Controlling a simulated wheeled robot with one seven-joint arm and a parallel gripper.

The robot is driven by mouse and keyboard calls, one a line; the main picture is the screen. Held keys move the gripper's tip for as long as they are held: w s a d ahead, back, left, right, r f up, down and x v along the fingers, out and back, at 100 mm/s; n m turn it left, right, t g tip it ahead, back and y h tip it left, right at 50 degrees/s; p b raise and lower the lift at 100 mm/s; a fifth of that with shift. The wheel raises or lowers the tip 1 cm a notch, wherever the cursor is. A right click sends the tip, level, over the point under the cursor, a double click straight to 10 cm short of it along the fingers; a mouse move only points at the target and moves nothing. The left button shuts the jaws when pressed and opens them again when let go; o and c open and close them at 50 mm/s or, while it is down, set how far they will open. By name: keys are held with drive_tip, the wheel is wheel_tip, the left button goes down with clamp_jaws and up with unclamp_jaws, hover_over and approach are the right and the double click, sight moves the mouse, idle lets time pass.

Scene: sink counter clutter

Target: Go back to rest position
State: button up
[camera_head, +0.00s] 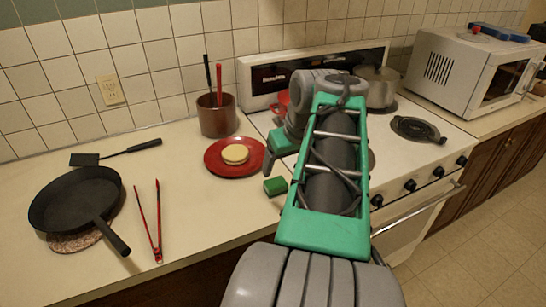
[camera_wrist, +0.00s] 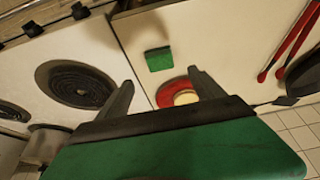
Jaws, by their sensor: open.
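My gripper (camera_wrist: 160,95) is open in the wrist view, its two dark fingers apart with nothing between them. In the head view, my green and grey arm reaches over the counter and the stove's left side. The gripper (camera_head: 268,163) shows there beside the arm, above the counter edge near a small green block (camera_head: 275,186). The block also shows in the wrist view (camera_wrist: 159,59), beyond the fingertips and apart from them. A red plate (camera_head: 219,168) with a round pale item (camera_head: 235,154) on it lies just left of the gripper.
A black pan (camera_head: 75,200), red tongs (camera_head: 150,225) and a spatula (camera_head: 115,153) lie on the left counter. A brown crock (camera_head: 217,116) stands behind the plate. A pot (camera_head: 377,88) is on the stove (camera_head: 400,150). A microwave (camera_head: 465,75) stands right. The front middle counter is clear.

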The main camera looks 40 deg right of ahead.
drive_tip(key=shift+a, duration=0.1)
drive_tip(key=a+f+n, duration=0.1)
drive_tip(key=a+f, duration=0.2)
drive_tip(key=a, duration=0.5)
drive_tip(key=a+f+n+p, duration=0.1)
drive_tip(key=a+f, duration=0.2)
drive_tip(key=a, duration=0.6)
drive_tip(key=a+f+n+g+y+p, duration=0.1)
drive_tip(key=a+f, duration=0.2)
drive_tip(key=a, duration=0.5)
drive_tip(key=shift+a+f, duration=0.1)
drive_tip(key=shift+a, duration=0.2)
